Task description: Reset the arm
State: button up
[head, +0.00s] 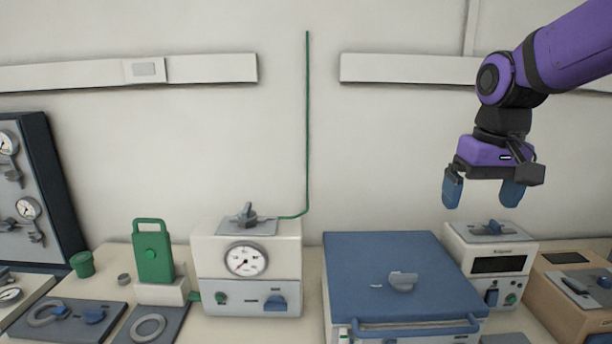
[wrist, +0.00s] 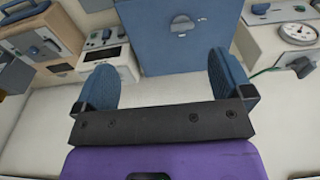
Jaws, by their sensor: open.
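My gripper (head: 483,192) is at the upper right of the head view, at the end of my purple arm. It hangs in the air in front of the wall, fingers pointing down. Its two blue fingers are wide apart with nothing between them. The wrist view also shows my open, empty gripper (wrist: 160,85), with the blue-topped box beyond its fingers. In the head view the gripper is above a white box with a dark display (head: 497,265) and touches nothing.
A blue-topped box (head: 385,262) with a front handle stands on the bench. Left of it are a white gauge box (head: 222,247) and a green tagged block (head: 153,255). A brown box (head: 570,305) is at far right. The air above the bench is mostly clear.

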jog(key=s+d+t, duration=0.2)
jog(key=s+t, duration=0.2)
jog(key=s, duration=1.1)
jog(key=shift+s+d+r, duration=0.15)
jog(key=shift+s+r, duration=0.1)
jog(key=shift+s, duration=0.05)
